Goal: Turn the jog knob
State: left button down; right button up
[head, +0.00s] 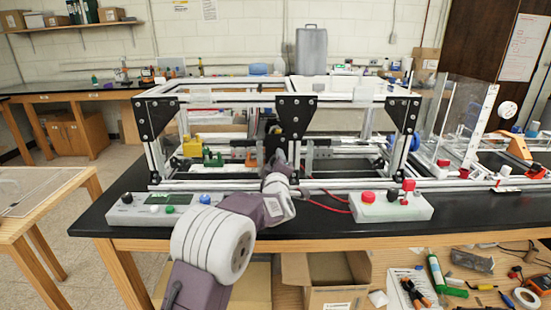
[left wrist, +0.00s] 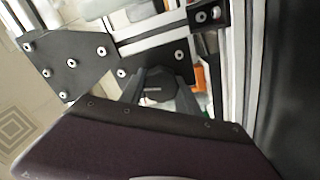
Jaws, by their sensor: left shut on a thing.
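The jog knob (left wrist: 158,83) shows in the left wrist view as a dark, rounded knob in front of a black bracket plate. My left gripper (left wrist: 160,97) has its two dark fingers on either side of it and is shut on it. In the head view my left gripper (head: 278,154) reaches into the front middle of the aluminium extrusion frame (head: 220,98), below a black corner bracket (head: 295,115). There my own wrist and the dark parts hide the knob. My right gripper is in neither view.
A control box (head: 180,215) with a display and buttons stands left of my arm on the black bench. Another box (head: 390,210) with red buttons and red cables stands to the right. Clear panels (head: 460,115) stand farther right. An open carton (head: 330,285) sits below.

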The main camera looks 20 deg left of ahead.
pick_arm(q)
jog(key=shift+m+p, duration=0.3)
jog(key=shift+m, duration=0.3)
jog(key=shift+f, duration=0.1)
jog(key=c, duration=1.1)
grip_release()
jog(key=shift+c, duration=0.2)
jog(key=v, duration=0.9)
jog(key=shift+b, duration=0.3)
